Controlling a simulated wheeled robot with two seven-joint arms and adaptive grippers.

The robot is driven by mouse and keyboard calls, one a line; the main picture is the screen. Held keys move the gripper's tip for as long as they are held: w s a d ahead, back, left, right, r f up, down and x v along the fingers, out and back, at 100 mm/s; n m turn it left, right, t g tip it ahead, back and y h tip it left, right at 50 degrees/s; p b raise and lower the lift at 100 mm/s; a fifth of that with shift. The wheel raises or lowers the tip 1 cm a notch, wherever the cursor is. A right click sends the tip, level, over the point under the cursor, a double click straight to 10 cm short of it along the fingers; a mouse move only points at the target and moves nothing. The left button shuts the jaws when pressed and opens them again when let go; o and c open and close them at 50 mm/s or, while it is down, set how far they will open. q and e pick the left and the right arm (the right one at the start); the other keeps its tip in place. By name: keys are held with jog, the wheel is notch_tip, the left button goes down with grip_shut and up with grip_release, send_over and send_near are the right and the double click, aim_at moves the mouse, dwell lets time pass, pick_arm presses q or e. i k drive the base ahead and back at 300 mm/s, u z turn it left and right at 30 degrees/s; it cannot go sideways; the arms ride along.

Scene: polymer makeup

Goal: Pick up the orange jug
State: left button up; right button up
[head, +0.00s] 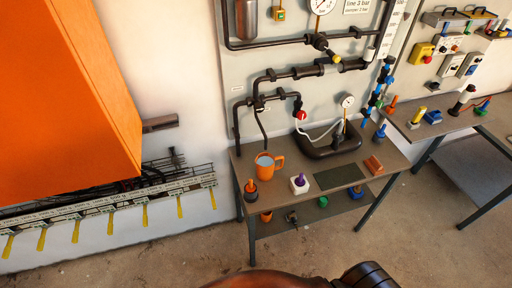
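The orange jug (264,169) stands upright near the left end of the grey workbench (310,180). It has a handle on its right side, and its open top shows a light blue-grey inside. Nothing is touching it from my side. Neither of my grippers shows in the head view, so their state and their distance from the jug are hidden.
A white block with a purple top (299,184) stands right of the jug. An orange-and-black item (251,189) is at the front-left corner. Dark pipes (270,90) rise behind. A large orange cabinet (65,95) hangs left. Floor before the bench looks clear.

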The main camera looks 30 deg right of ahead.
aim_at(265, 162)
jog(key=k, duration=1.3)
jog(key=z, duration=0.8)
jog(key=i, duration=1.1)
jog(key=u, duration=0.05)
